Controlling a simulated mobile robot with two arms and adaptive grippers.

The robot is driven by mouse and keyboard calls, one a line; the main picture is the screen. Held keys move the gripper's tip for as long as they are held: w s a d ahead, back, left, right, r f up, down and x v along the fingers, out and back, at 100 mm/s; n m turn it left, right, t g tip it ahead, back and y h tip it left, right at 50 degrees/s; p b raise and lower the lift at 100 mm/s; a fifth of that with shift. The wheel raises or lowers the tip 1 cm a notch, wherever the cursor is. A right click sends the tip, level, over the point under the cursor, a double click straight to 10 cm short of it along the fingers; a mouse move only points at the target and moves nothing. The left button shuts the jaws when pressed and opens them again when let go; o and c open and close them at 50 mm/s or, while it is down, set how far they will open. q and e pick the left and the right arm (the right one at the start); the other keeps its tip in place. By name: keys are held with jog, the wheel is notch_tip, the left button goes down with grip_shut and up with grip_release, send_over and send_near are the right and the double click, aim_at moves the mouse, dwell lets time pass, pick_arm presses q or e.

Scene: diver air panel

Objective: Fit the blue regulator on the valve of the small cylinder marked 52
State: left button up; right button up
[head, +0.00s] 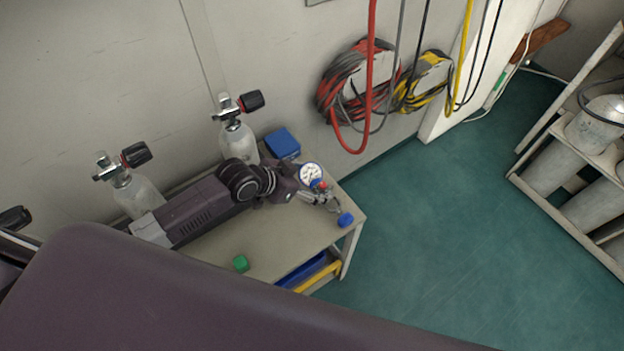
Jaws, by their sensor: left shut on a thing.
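My left gripper (322,199) is above the right end of the bench and shut on what looks like the blue regulator. A white-faced gauge with a blue rim (311,175) and a small red part show beside the fingers. My arm and the fingers hide much of the regulator. Two pale small cylinders with metal valves and black knobs stand upright along the wall side: one behind my arm (235,139), one further left (140,194). I cannot read a 52 on either. The held regulator is apart from both valves. My right gripper is not in view.
On the bench (276,232) are a blue box (282,143), a green knob-like piece (241,263) and a blue one (345,219) near the right edge. Coiled red hose (345,85) and yellow hose (425,82) hang on the wall. A rack of large cylinders (553,168) stands right.

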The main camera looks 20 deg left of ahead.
pick_arm(q)
jog(key=shift+w+r+p, duration=0.1)
jog(key=shift+p, duration=0.2)
dwell(0.4)
jog(key=shift+f, duration=0.5)
dwell(0.5)
jog(key=o, duration=1.7)
jog(key=shift+o, duration=0.6)
jog(key=shift+f, duration=0.15)
notch_tip(320, 180, up, 10)
jog(key=shift+d, duration=0.1)
